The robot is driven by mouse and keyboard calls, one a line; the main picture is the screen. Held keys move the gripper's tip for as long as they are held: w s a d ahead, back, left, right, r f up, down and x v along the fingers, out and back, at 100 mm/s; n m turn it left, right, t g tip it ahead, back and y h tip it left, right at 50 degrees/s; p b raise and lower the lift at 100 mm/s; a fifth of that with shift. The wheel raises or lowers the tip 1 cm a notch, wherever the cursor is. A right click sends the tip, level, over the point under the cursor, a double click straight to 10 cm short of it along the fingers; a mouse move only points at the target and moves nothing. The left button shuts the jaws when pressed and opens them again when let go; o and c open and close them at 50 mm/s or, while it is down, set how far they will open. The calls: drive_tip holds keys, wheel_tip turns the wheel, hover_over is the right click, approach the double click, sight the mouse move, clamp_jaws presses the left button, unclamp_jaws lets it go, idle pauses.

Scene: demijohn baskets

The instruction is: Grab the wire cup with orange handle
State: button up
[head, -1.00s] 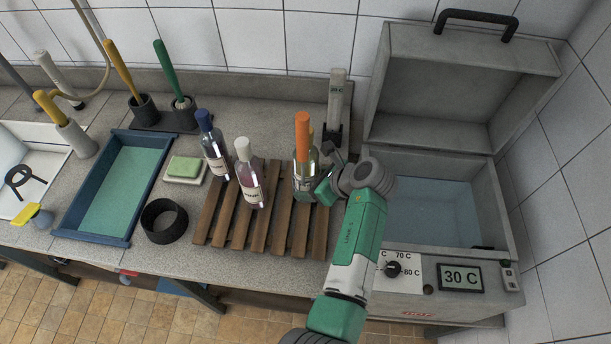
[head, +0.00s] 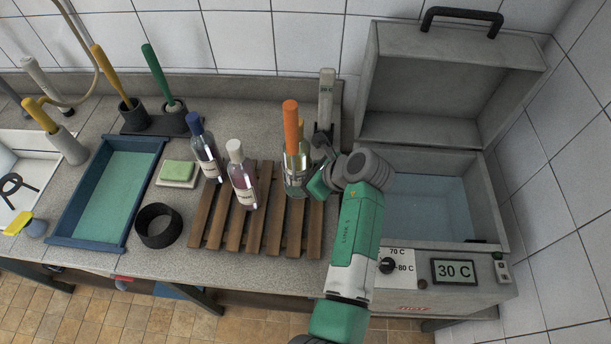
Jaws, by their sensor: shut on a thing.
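The wire cup with the orange handle (head: 290,127) is at the right part of the slatted wooden rack (head: 230,228). Its handle points up and its metal body (head: 297,181) is low over the slats. My gripper (head: 314,181) comes from the right and is shut on the cup. The fingers are partly hidden by my wrist. The cup seems slightly above the rack, though the gap under it is hard to make out.
A blue-capped bottle (head: 206,154) and a white-capped bottle (head: 242,178) stand left of the cup. A grey upright device (head: 326,100) is behind it. An open water bath (head: 428,208) lies to the right.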

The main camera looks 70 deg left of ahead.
drive_tip(key=s+d+r, duration=0.1)
drive_tip(key=s+d, duration=0.9)
drive_tip(key=d, duration=0.1)
drive_tip(key=shift+d+r, duration=0.2)
drive_tip(key=shift+r, duration=0.05)
